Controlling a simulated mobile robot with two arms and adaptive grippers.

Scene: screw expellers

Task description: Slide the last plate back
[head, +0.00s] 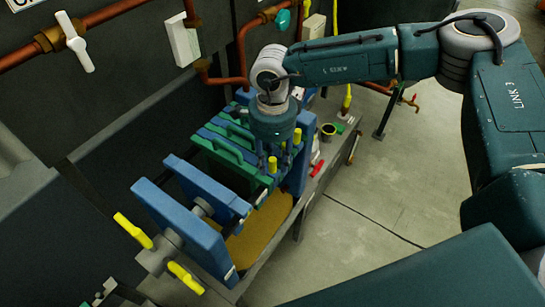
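A press with a pack of upright green and blue plates stands on a grey bench in the head view. The nearest plate of the pack is green (226,160), with a blue plate (215,137) behind it. A thick blue block (206,186) stands in front of the pack, with a gap between them. My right gripper (281,160) points down at the right ends of the plates, by the yellow knobs. Its fingers are partly lost among the knobs and plates, so I cannot tell whether it is open or touches a plate. My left gripper is not in view.
A blue end frame (184,228) carries a screw with yellow handles (134,230) at the near end. A yellow-brown surface (263,226) lies below the gap. A red item (318,168) and a dark cup (328,130) are on the bench's right. Floor right of the bench is open.

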